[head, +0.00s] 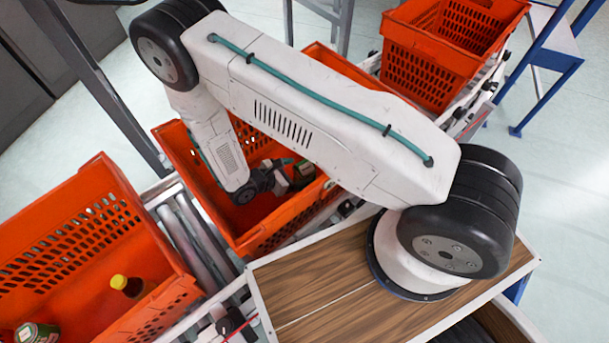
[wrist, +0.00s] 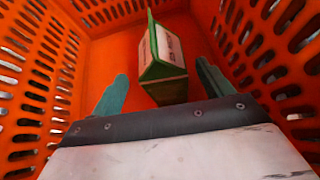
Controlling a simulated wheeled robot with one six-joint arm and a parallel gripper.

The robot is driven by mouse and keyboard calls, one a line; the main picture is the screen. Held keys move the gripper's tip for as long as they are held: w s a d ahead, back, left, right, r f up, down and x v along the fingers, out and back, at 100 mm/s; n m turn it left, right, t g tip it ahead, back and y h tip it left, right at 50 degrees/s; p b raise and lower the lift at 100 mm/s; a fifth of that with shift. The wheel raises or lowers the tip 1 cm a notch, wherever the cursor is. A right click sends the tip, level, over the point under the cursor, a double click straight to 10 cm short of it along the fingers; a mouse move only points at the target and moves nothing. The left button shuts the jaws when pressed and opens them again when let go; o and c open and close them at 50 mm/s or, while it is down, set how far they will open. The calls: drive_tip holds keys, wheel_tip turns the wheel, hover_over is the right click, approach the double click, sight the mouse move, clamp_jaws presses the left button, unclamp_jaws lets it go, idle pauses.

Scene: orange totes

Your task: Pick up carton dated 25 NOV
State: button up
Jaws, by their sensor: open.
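A green and white carton (wrist: 164,50) with a gabled top lies in the orange tote, near its end wall in the wrist view. Dark printing shows on its pale side, but I cannot read a date. My gripper (wrist: 162,72) is open, with one teal finger to the left and one to the right of the carton's near end. Gaps show on both sides, so neither finger appears to touch it. In the head view the carton (head: 304,171) is partly hidden by my wrist, inside the middle tote (head: 183,160).
Perforated tote walls stand close on both sides of my gripper. A left tote (head: 60,213) holds a yellow-capped bottle (head: 127,286) and a green can-like item (head: 38,332). Another tote (head: 420,73) stands at the upper right. Metal rollers (head: 186,235) lie between the left and middle totes.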

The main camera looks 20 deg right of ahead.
drive_tip(key=x, duration=0.4)
drive_tip(key=shift+s+f, duration=0.1)
drive_tip(key=shift+s, duration=0.1)
drive_tip(key=c, duration=1.3)
drive_tip(key=shift+c, duration=0.8)
